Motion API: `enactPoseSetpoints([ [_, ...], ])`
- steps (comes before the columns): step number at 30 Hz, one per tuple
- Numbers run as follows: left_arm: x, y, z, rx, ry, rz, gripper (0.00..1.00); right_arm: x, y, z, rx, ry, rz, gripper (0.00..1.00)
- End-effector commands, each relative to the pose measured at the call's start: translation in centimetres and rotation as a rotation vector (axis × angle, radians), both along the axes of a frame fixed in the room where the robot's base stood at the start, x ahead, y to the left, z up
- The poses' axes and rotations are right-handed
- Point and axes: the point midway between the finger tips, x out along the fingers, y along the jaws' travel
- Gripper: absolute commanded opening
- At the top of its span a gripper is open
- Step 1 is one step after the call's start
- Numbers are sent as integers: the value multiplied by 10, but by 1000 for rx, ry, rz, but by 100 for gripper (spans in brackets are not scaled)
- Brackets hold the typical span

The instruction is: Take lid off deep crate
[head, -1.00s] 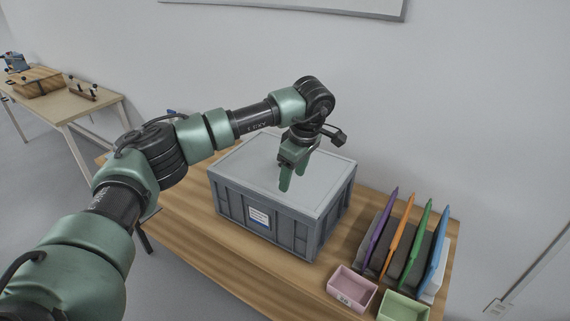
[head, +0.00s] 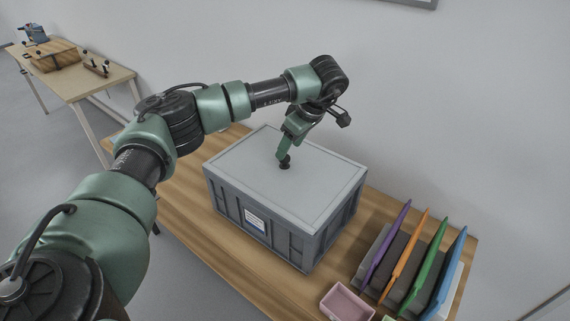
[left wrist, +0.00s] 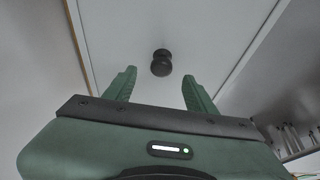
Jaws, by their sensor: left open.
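The deep crate (head: 285,240) is grey with ribbed walls and a small white label, and it stands on the wooden table. Its flat light-grey lid (head: 310,195) lies on top, with a black knob (head: 285,161) standing near its middle. My left gripper (head: 284,150) is above the lid, close to the knob, and tilted. In the left wrist view the two green fingers of my left gripper (left wrist: 160,82) are apart with nothing between them. The knob (left wrist: 161,63) shows just beyond the fingertips, centred between them. My right gripper is in neither view.
A rack with purple, orange, green and blue folders (head: 410,260) stands right of the crate. A pink bin (head: 346,303) sits in front of it. A wall is behind the table. A second table (head: 75,75) stands far left.

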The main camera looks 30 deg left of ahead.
Motion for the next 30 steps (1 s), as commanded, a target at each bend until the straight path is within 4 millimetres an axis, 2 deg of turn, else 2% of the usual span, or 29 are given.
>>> enactPoseSetpoints([
  [1,-3,4,-5,0,6,1,56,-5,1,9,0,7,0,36],
  [3,-6,8,-15,1,5,2,56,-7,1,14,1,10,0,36],
  [6,-4,11,-28,0,3,1,56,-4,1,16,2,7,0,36],
  [15,-3,14,-36,0,0,0,56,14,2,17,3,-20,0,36],
  [16,-3,14,-36,0,0,0,53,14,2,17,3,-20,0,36],
  [21,-3,14,-36,0,0,1,6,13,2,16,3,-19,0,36],
  [22,-3,14,-36,0,0,1,0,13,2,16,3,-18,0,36],
  [30,-3,14,-36,0,0,0,0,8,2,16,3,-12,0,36],
])
